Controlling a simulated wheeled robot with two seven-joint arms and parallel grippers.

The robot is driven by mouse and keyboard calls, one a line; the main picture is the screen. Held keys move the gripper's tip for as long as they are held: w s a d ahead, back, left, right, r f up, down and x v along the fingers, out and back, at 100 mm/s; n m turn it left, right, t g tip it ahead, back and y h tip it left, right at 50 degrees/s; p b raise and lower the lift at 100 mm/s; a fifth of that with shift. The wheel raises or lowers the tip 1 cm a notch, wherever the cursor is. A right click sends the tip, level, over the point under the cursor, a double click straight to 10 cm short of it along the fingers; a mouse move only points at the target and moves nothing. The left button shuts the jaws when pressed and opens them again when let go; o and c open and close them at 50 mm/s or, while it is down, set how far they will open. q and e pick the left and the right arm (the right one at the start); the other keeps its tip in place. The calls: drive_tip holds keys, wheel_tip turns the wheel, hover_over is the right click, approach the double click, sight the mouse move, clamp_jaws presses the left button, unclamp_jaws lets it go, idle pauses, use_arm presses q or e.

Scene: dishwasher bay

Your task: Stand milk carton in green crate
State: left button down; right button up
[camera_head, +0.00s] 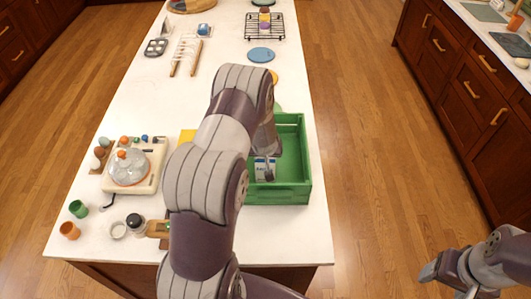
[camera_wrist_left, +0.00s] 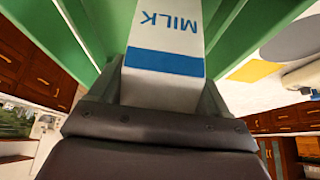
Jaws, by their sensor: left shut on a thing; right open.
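The milk carton (camera_head: 261,169) is white with blue bands and lettering. It is inside the outline of the green crate (camera_head: 278,194) in the head view, near the front wall. My left gripper (camera_head: 269,168) is shut on the carton, which also shows between its fingers in the left wrist view (camera_wrist_left: 168,42). Green crate slats (camera_wrist_left: 75,40) surround it there. I cannot tell whether the carton touches the crate floor. My left arm hides the crate's left part. My right gripper (camera_head: 447,272) is open and empty over the floor at lower right.
A cooker with a glass-lidded pot (camera_head: 129,168) stands left of my left arm. Cups (camera_head: 70,230), jars and a yellow item (camera_head: 187,135) are near it. A blue plate (camera_head: 261,55) and wire racks (camera_head: 264,27) lie farther back. The counter's far middle is mostly clear.

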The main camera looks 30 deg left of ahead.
use_arm(q)
drive_tip(key=shift+s+d+r, duration=0.1)
drive_tip(key=shift+s+r, duration=0.1)
drive_tip(key=shift+f, duration=0.15)
unclamp_jaws()
